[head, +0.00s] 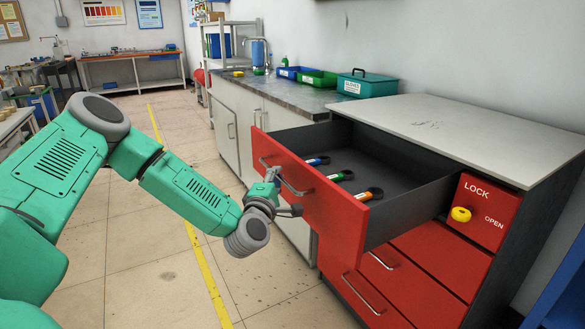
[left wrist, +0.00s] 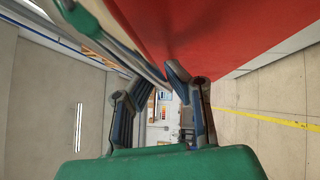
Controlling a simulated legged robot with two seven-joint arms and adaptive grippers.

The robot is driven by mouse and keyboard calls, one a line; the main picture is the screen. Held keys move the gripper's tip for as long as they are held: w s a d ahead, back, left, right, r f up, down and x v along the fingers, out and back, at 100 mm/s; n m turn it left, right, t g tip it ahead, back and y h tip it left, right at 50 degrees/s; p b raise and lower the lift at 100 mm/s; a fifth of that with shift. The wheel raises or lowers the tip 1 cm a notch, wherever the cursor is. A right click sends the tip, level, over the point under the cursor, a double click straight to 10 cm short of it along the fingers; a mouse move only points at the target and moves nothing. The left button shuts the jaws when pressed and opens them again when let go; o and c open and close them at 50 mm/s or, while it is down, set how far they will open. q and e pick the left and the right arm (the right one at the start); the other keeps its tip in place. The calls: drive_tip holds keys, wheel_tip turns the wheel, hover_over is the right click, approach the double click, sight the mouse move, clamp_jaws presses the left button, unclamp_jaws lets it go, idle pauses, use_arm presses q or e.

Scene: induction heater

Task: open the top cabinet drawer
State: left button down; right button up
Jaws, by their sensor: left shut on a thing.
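The top drawer (head: 310,195) of the red cabinet is pulled well out in the head view, with its grey inside showing. Several ring-ended tools with coloured handles (head: 340,176) lie in it. My left gripper (head: 283,197) is at the drawer's front, shut on the metal bar handle (head: 294,189). In the left wrist view the gripper fingers (left wrist: 165,100) are close to the red drawer front (left wrist: 215,30), and the handle (left wrist: 135,48) runs down towards them. My right gripper is out of view.
A yellow knob (head: 460,214) sits on the red LOCK/OPEN panel right of the drawer. Lower red drawers (head: 430,262) are closed. The pale cabinet top (head: 450,125) is bare. Bins and a green box (head: 367,86) stand on the counter behind. The floor at left is open, with a yellow line.

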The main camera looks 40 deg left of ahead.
use_arm(q)
drive_tip(key=s+a+p, duration=0.1)
drive_tip(key=s, duration=0.4)
drive_tip(key=shift+s+a+f, duration=0.35)
drive_tip(key=shift+s+f, duration=0.05)
drive_tip(key=c, duration=1.6)
unclamp_jaws()
drive_tip(key=shift+d+r, duration=0.2)
drive_tip(key=shift+r, duration=0.1)
drive_tip(key=v, duration=1.2)
drive_tip(key=shift+w+a+f, duration=0.1)
drive_tip(key=shift+w+f, duration=0.05)
